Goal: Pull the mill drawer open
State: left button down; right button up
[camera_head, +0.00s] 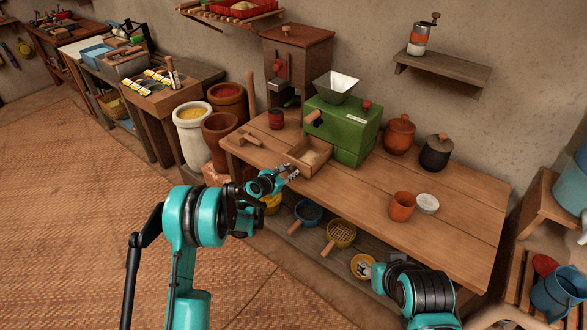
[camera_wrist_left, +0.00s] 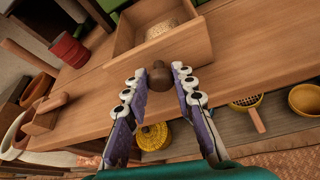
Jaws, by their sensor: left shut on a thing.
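The green mill (camera_head: 343,130) stands on the wooden table, with a metal hopper on top. Its wooden drawer (camera_head: 311,155) sticks out of the front and holds some pale meal; the drawer also shows in the left wrist view (camera_wrist_left: 178,50). My left gripper (camera_head: 289,173) is at the drawer's front, its fingers shut on the round brown drawer knob (camera_wrist_left: 159,76). My right gripper (camera_head: 366,268) is low at the table's front edge, small and partly hidden by my arm, so its jaws are unclear.
A red tin (camera_head: 276,119) and a wooden piece (camera_head: 250,139) lie left of the drawer. Lidded pots (camera_head: 399,136), an orange cup (camera_head: 402,206) and a white dish (camera_head: 427,203) stand to the right. Sieves (camera_head: 341,234) rest on the shelf below. The table's front middle is clear.

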pick_arm(q)
jog(key=c, duration=1.2)
grip_release()
jog(key=shift+s, duration=0.1)
jog(key=v, duration=1.2)
